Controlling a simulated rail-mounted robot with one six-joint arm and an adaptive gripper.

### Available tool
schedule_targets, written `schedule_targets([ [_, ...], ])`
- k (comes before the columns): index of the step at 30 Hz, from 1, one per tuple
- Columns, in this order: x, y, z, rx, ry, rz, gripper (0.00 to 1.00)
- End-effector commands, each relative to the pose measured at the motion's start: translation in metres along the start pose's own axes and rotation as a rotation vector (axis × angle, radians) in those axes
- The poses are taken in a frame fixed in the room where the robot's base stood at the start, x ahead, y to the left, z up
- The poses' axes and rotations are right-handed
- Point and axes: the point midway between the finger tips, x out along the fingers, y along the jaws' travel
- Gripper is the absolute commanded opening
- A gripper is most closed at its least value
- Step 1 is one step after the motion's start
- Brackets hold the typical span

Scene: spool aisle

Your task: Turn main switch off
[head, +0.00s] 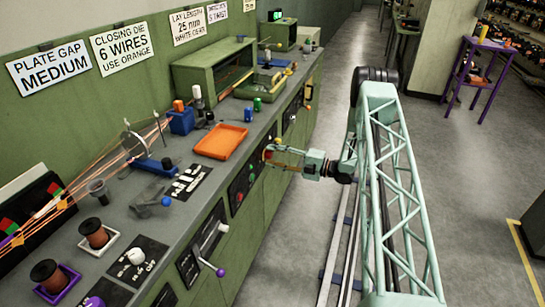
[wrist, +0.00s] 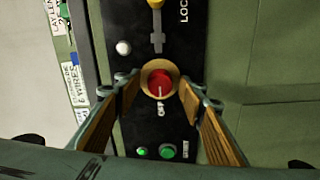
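A red round knob (wrist: 160,84) in a tan ring sits on a black panel (wrist: 140,44) in the wrist view. In the head view my gripper (head: 268,153) is at the front face of the green bench, largely hiding the knob there.
A green button (wrist: 168,150) and a small green light (wrist: 142,152) are below the knob. A white button (wrist: 124,47) and a yellow-topped slider (wrist: 156,20) are above it. An orange tray (head: 221,141) lies on the bench.

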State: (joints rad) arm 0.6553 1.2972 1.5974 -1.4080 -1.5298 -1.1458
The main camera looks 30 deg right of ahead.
Motion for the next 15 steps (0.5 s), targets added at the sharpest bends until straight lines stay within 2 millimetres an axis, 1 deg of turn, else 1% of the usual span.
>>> schedule_targets([
  [8,-0.010,0.000,0.001,0.000,-0.001,0.000,0.37],
  [11,-0.018,0.000,0.001,0.000,-0.002,0.001,0.37],
  [15,-0.034,0.000,0.001,0.001,-0.002,0.001,0.37],
])
